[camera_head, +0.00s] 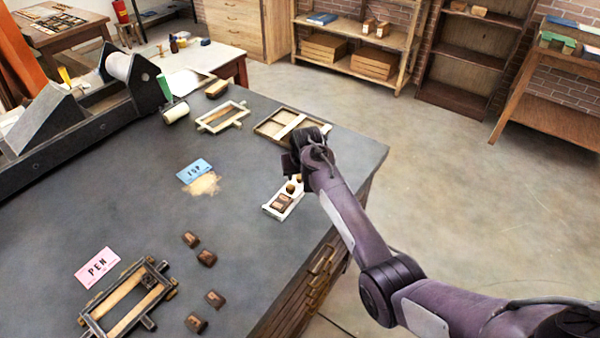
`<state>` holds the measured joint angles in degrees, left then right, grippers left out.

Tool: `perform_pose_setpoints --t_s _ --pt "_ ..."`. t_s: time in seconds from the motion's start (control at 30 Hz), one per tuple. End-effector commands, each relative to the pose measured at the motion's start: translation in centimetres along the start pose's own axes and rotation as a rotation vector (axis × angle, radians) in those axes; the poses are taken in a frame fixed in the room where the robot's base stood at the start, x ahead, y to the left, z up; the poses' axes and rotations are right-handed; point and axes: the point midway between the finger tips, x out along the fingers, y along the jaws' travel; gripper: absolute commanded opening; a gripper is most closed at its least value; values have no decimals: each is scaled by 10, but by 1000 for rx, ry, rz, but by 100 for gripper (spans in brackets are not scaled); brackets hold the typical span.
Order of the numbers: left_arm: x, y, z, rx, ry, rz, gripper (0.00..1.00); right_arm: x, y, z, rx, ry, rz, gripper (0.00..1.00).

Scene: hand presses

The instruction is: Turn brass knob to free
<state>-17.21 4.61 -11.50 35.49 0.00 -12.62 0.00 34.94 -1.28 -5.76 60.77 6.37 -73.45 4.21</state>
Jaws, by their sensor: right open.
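A small white plate (271,210) lies near the right edge of the grey table. It carries a brown block (281,202) and small round brass-coloured knobs (290,188). Any marking that tells a knob's setting is too small to read. My right gripper (291,165) is open, just beyond the knobs at the plate's far end, and its arm comes in from the lower right. I cannot tell whether its fingers touch a knob. My left gripper is not in view.
The table (130,200) holds a blue card (194,171), a pink "PEN" card (97,267), wooden frames (222,117), several brown blocks (207,258) and a dark press with a roller (119,66). The table's middle is mostly clear. Shelves (350,50) stand behind.

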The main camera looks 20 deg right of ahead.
Motion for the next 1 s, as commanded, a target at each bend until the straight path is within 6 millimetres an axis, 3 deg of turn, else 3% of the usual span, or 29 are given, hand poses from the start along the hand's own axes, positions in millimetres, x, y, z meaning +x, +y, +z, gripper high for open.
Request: perform_pose_setpoints --t_s 0.4,0.73,1.0 --pt "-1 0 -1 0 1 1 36 9 0 0 -1 1 -1 42" --pt "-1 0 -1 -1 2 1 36 8 0 1 -1 0 -1 0" --pt "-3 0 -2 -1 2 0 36 8 0 0 -23 0 -10 0"
